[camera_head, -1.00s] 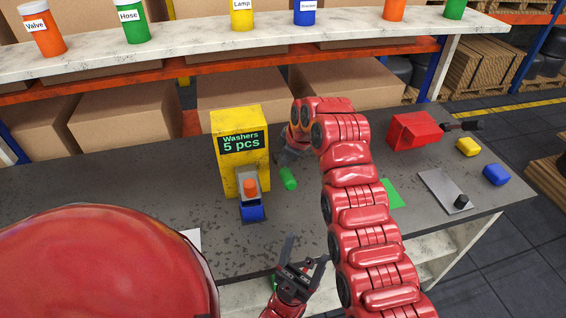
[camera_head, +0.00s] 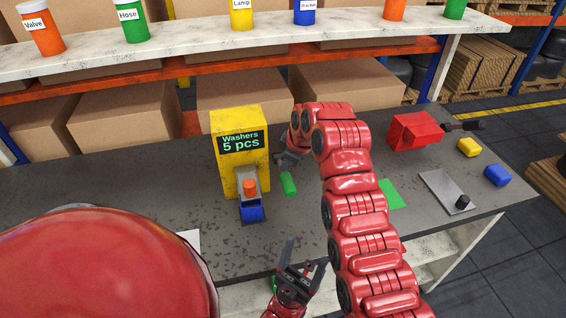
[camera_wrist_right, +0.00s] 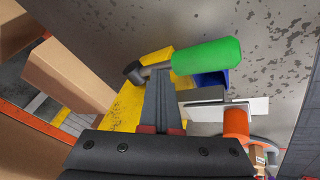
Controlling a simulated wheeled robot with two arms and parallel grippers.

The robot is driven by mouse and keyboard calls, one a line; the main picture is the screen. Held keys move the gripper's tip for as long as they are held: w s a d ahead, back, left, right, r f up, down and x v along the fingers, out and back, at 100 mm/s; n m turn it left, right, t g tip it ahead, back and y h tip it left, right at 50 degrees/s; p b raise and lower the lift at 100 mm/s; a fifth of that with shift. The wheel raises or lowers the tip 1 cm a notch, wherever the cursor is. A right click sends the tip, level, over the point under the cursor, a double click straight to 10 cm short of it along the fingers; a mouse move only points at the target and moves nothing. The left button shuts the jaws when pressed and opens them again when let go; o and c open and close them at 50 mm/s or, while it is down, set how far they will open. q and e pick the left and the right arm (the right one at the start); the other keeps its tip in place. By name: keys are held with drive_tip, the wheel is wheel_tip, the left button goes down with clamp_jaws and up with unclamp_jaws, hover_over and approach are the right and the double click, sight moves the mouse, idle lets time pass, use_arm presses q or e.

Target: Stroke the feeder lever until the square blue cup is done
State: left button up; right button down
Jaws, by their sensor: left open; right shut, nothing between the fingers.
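The yellow feeder (camera_head: 228,150) stands on the grey bench, and its display reads "Washers 5 pcs". The square blue cup (camera_head: 252,213) sits at its front under the metal chute; its inside cannot be seen. The green-handled lever (camera_head: 289,184) sticks out at the feeder's right side. My right gripper (camera_head: 283,162) is shut and empty beside the lever. In the right wrist view its closed fingers (camera_wrist_right: 162,75) are close to the green handle (camera_wrist_right: 207,56); contact is unclear. My left gripper (camera_head: 304,254) is open and empty near the bench's front edge.
An orange cylinder (camera_head: 250,187) shows at the chute. Further right are a red box (camera_head: 412,131), a grey plate (camera_head: 440,185), a green patch (camera_head: 392,193), and yellow (camera_head: 469,147) and blue (camera_head: 497,175) blocks. A shelf of labelled jars (camera_head: 310,40) runs behind.

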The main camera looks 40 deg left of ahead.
drive_tip(key=shift+s+d+f+b, duration=0.1)
drive_tip(key=shift+f+b, duration=0.2)
drive_tip(key=shift+f, duration=0.1)
idle(0.7)
drive_tip(key=shift+w+a+r+p, duration=0.2)
drive_tip(key=shift+r+p, duration=0.05)
drive_tip(key=shift+r, duration=0.5)
drive_tip(key=shift+w+a+r+p, duration=0.15)
drive_tip(key=shift+a+r+p, duration=0.05)
drive_tip(key=shift+r, duration=0.6)
drive_tip(key=shift+w+a+r+p, duration=0.2)
drive_tip(key=shift+r+p, duration=0.05)
drive_tip(key=shift+r, duration=0.5)
drive_tip(key=shift+w+f, duration=0.1)
